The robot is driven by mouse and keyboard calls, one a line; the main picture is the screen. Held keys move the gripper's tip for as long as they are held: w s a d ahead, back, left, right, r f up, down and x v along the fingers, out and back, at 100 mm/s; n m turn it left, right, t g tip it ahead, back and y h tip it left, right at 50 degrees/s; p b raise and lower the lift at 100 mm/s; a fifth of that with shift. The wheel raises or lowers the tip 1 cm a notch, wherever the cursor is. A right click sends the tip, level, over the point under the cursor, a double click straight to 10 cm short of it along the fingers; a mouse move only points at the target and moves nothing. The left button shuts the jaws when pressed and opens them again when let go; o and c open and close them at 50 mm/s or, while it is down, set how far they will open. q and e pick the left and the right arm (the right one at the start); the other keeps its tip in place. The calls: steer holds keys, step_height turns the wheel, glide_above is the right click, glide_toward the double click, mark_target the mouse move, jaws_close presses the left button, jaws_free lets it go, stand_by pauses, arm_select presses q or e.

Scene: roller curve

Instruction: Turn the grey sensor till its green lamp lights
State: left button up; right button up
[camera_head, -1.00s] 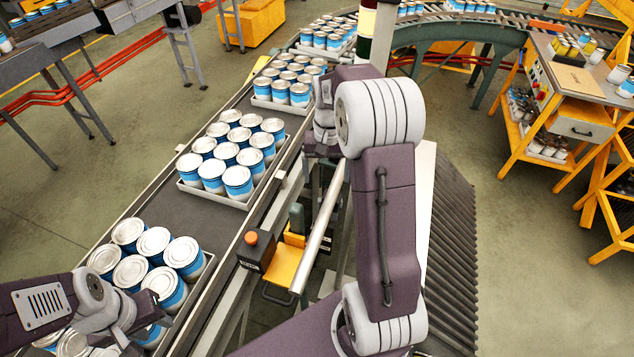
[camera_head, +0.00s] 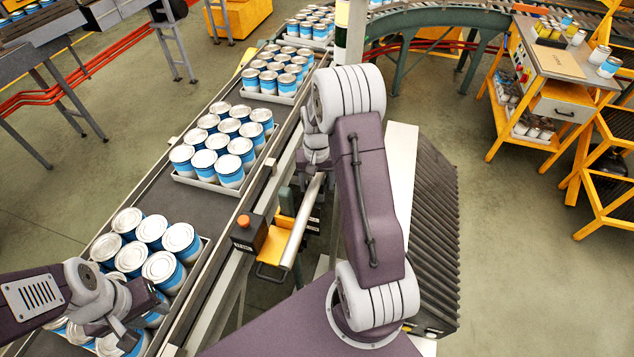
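I cannot pick out the grey sensor or a lit green lamp; my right arm covers part of the conveyor's near side. My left gripper (camera_head: 143,320) is at lower left, above the cans of the nearest tray. Its dark fingers look spread, with nothing seen held between them. My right gripper (camera_head: 314,160) is beside the conveyor's right rail, by the upper end of a pale metal tube (camera_head: 301,222). Its fingers are small and partly hidden by its own wrist, so whether they are open is unclear.
The conveyor (camera_head: 158,202) carries trays of blue-and-white cans (camera_head: 229,171). A dark box with an orange button (camera_head: 244,222) and a yellow bracket (camera_head: 275,245) sit at its right rail. A yellow workbench (camera_head: 560,75) stands at right.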

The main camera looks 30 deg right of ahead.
steer(key=shift+w+f, duration=0.1)
steer(key=shift+w, duration=0.15)
steer(key=c, duration=0.6)
steer(key=shift+m, duration=0.8)
steer(key=shift+c, duration=0.2)
arm_select(q)
steer(key=shift+w+a+f+b, duration=0.2)
steer(key=shift+f+b, duration=0.1)
steer(key=shift+f, duration=0.1)
arm_select(e)
steer(key=shift+m, duration=1.2)
steer(key=o, duration=1.4)
steer(key=shift+w, duration=0.1)
steer(key=shift+w+d+f, duration=0.1)
steer(key=shift+d, duration=0.15)
step_height(320, 180, up, 8)
steer(key=shift+r+b, duration=0.15)
steer(key=shift+b, duration=0.8)
arm_select(q)
steer(key=shift+w+d+f, duration=0.1)
steer(key=shift+d+f, duration=0.05)
steer(key=shift+f, duration=0.3)
steer(key=shift+w+d+f, duration=0.1)
steer(key=shift+f, duration=0.35)
arm_select(e)
steer(key=shift+r, duration=0.4)
arm_select(q)
steer(key=shift+s, duration=0.1)
